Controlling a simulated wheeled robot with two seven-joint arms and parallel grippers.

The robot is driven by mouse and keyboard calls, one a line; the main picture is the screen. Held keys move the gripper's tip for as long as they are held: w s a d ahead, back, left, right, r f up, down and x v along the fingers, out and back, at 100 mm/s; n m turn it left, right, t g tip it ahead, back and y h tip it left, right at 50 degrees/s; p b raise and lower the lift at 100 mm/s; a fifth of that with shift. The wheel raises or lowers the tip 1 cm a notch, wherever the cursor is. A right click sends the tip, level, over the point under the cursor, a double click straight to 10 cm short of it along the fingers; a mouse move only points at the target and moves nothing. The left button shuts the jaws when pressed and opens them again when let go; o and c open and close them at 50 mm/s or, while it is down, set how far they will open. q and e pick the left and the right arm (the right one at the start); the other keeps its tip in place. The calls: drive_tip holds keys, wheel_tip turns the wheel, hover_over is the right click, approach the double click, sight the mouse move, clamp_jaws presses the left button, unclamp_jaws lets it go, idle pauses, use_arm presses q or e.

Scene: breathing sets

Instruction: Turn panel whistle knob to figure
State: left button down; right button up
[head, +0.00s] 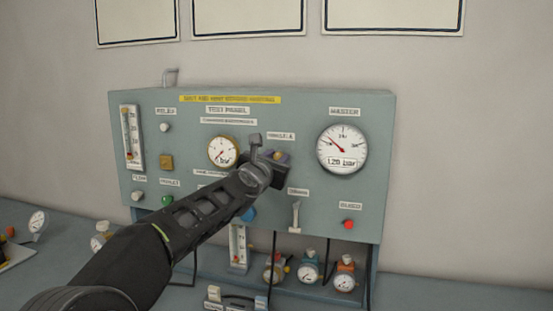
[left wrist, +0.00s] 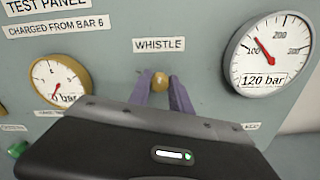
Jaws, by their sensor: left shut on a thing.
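The grey-green test panel (head: 290,110) stands upright against the wall. In the left wrist view, a small brass-yellow whistle knob (left wrist: 160,81) sits just below the WHISTLE label (left wrist: 158,44). My left gripper (left wrist: 160,88) has its two purple-grey fingers on either side of the knob and is shut on it. In the head view the left gripper (head: 276,157) reaches the panel and mostly hides the knob. A small gauge (left wrist: 61,82) left of the knob reads 0 bar, with part of its face covered. The large master gauge (left wrist: 270,55) reads 120 bar. My right gripper is not in view.
A lever (head: 295,216) and a red button (head: 348,224) sit low on the panel's right. Several small regulators with gauges (head: 309,270) stand below. Hoses hang under the panel.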

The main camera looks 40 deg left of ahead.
use_arm(q)
drive_tip(key=shift+m, duration=0.5)
drive_tip(key=m, duration=0.3)
drive_tip(key=shift+m, duration=0.3)
drive_tip(key=m, duration=0.4)
drive_tip(key=shift+d+m, duration=0.1)
drive_tip(key=shift+m, duration=0.2)
drive_tip(key=m, duration=0.4)
drive_tip(key=shift+f+p, duration=0.1)
drive_tip(key=shift+p, duration=0.3)
drive_tip(key=m, duration=0.5)
drive_tip(key=shift+p, duration=0.3)
drive_tip(key=shift+f+m+p, duration=0.15)
drive_tip(key=shift+m+p, duration=1)
drive_tip(key=shift+m, duration=3.25)
drive_tip(key=shift+f+m+p, duration=0.1)
drive_tip(key=shift+m+p, duration=1)
drive_tip(key=shift+m, duration=3.3)
